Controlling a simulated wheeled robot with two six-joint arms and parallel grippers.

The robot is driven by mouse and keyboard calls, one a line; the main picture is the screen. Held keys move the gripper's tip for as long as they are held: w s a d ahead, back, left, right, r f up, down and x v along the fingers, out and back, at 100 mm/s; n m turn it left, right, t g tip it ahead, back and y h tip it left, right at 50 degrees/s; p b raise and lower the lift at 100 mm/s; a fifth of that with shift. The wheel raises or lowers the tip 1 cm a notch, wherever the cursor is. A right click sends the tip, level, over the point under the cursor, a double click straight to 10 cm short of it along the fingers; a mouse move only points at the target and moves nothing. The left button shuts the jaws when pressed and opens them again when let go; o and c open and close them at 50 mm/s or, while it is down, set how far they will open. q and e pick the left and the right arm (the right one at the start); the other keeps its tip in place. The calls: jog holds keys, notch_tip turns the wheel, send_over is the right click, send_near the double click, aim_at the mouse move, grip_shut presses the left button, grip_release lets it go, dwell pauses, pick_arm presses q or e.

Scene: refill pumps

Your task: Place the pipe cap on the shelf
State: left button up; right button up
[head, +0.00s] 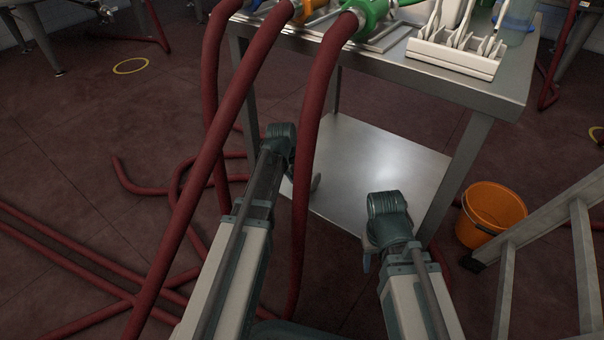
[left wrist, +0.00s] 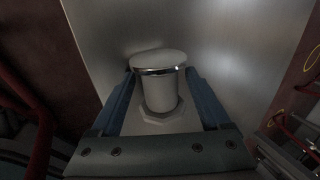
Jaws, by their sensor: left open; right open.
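The pipe cap (left wrist: 158,90) is a pale cylinder with a shiny rim at its top and a faceted base. In the left wrist view it stands upright on the grey metal shelf (left wrist: 232,45). My left gripper (left wrist: 160,78) is open, with one blue finger on each side of the cap. In the head view the shelf (head: 370,160) is the lower plate under the table; the cap does not show there, and my left gripper is mostly hidden behind its wrist and a hose. My right gripper (head: 368,255) is open and empty, in front of the shelf's near edge.
Thick red hoses (head: 325,110) hang from the pump nozzles (head: 368,12) on the steel table (head: 470,82), passing close to my left arm. A white rack (head: 455,55) stands on the table. An orange bucket (head: 492,212) and a ladder (head: 503,290) are at right.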

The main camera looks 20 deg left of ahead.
pick_arm(q)
jog(key=shift+r, duration=0.1)
jog(key=p+v, duration=1.1)
jog(key=v, duration=0.1)
jog(key=s+d+f+n+g+y, duration=0.1)
jog(key=s+d+n+g+y, duration=0.2)
jog(key=s+d+n, duration=1.3)
jog(key=shift+s+f+n+g, duration=0.3)
jog(key=shift+s+n+g, duration=0.55)
jog(key=shift+s, duration=1.2)
jog(key=shift+n+t, duration=0.25)
